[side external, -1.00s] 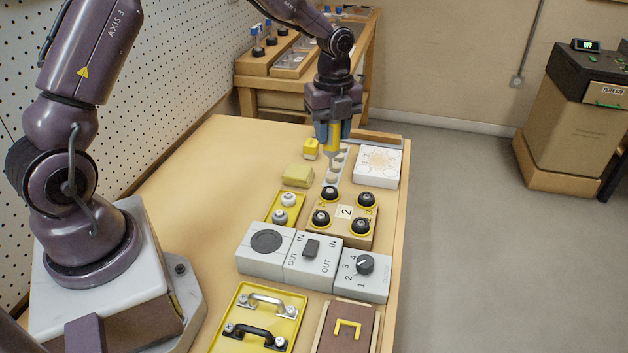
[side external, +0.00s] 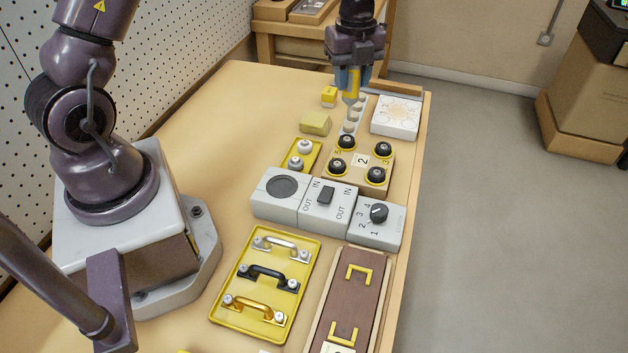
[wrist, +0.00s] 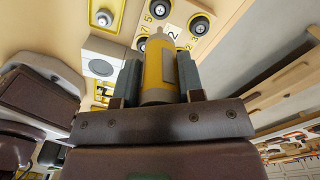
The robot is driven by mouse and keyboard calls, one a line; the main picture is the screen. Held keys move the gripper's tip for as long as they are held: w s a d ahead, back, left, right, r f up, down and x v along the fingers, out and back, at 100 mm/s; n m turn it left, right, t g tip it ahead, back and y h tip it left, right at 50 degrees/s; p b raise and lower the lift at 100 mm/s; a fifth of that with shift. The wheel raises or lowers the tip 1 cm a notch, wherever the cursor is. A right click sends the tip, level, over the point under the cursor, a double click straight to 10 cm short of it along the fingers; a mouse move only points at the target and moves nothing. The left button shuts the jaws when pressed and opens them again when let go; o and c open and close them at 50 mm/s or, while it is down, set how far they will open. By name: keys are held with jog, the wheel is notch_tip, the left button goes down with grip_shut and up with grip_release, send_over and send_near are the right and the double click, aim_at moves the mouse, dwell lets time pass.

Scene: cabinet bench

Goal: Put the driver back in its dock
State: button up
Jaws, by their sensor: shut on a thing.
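My gripper (side external: 348,82) is shut on the yellow driver (side external: 352,84), which points downward between the blue-grey fingers. In the wrist view the driver (wrist: 160,68) fills the space between the two fingers, its narrow nose toward the bench parts. In the side view the driver hangs near a pale strip with round cups (side external: 352,116), behind the tan block (side external: 375,163) with black knob-like screws and a "2" label. Whether the driver's tip touches anything is not clear. I cannot tell which part is the dock.
A white block (side external: 396,116) with a pale orange print stands right of the strip. A yellow-green block (side external: 315,123) and small yellow block (side external: 328,95) lie left. Grey switch boxes (side external: 325,205) and a yellow handle tray (side external: 262,290) stand nearer.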

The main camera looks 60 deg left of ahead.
jog(key=shift+r, duration=0.1)
jog(key=shift+s+d+r, duration=0.2)
jog(key=shift+r, duration=0.3)
jog(key=shift+s+d+r, duration=0.15)
jog(key=shift+d+r, duration=0.05)
jog(key=shift+r, duration=0.25)
jog(key=s+d, duration=0.2)
jog(key=s, duration=0.2)
send_near(280, 171)
jog(key=s+d+r, duration=0.2)
jog(key=d+r, duration=0.2)
jog(key=shift+w+f, duration=0.2)
jog(key=shift+f, duration=1.2)
jog(key=shift+w+f, duration=0.15)
jog(key=shift+f, duration=1.25)
jog(key=shift+f, duration=2.2)
jog(key=o, duration=1.2)
